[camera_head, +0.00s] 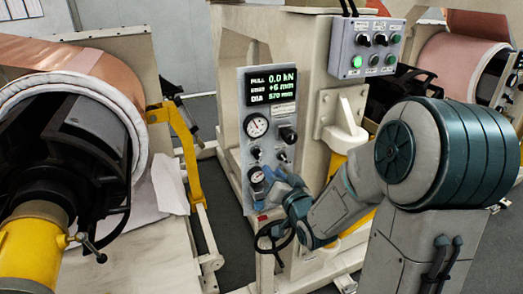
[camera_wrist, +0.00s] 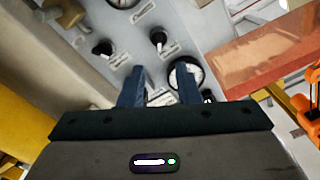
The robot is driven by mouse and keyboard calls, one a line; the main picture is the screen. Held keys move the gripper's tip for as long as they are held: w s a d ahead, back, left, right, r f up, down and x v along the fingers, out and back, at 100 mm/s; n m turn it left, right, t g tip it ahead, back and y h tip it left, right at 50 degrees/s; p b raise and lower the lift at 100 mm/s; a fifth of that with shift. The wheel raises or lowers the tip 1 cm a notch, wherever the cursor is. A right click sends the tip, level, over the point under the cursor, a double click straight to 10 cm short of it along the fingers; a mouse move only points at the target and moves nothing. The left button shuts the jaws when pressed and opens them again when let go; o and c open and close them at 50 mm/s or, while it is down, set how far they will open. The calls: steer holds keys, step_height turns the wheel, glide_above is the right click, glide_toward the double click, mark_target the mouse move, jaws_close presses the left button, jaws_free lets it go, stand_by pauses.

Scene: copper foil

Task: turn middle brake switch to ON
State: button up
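The grey control panel (camera_head: 245,190) carries a lit display, two gauges and black knobs. A larger black knob (camera_head: 287,134) sits beside the upper gauge; two smaller knobs, left (camera_head: 256,152) and right (camera_head: 283,155), sit below. I cannot tell which is the middle brake switch. My gripper (camera_head: 272,182) is in front of the panel's lower part, beside the lower gauge (camera_head: 257,175). In the wrist view, my gripper (camera_wrist: 160,72) is open, with nothing visibly held. The small knobs (camera_wrist: 158,38) (camera_wrist: 103,48) show beyond its fingertips. The panel right behind my gripper is partly hidden.
A button box (camera_head: 365,48) with lit green buttons is mounted up and to the right. A black handwheel (camera_head: 273,238) is below the panel. A large copper foil roll (camera_head: 75,65) and a yellow bracket (camera_head: 185,140) stand left. A yellow post is behind my arm.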

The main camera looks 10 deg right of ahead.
mark_target(260, 155)
steer(key=p+x, duration=0.1)
steer(key=x, duration=0.8)
steer(key=shift+p, duration=0.35)
steer(key=shift+c, duration=0.3)
jaws_close()
